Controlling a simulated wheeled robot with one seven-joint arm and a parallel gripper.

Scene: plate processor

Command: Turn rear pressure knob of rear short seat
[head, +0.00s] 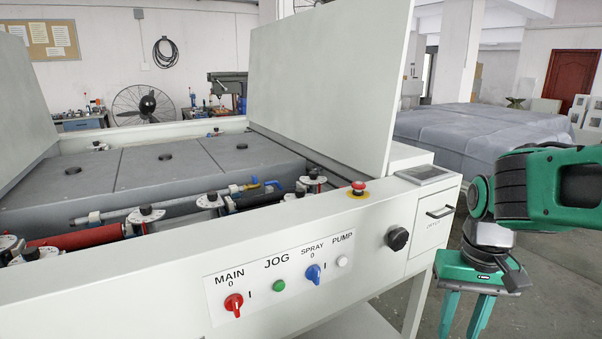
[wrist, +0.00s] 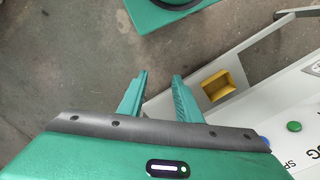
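Several black knobs on white dials sit inside the open machine. One is at the near side (head: 147,214), others further right (head: 210,200) and (head: 314,181), and small ones show at the far side (head: 98,146) and (head: 213,134). I cannot tell for sure which is the rear pressure knob of the rear short seat. My gripper (head: 464,318) hangs fingers down to the right of the machine, outside it and away from all these knobs. In the wrist view its two green fingers (wrist: 160,82) are apart, with nothing between them.
The machine's raised cover (head: 325,85) stands beside the open bay. The front panel has a red switch (head: 233,304), a blue switch (head: 314,273) and a black knob (head: 397,238). A red stop button (head: 358,187) sits on top. Grey floor (wrist: 60,60) lies below my gripper.

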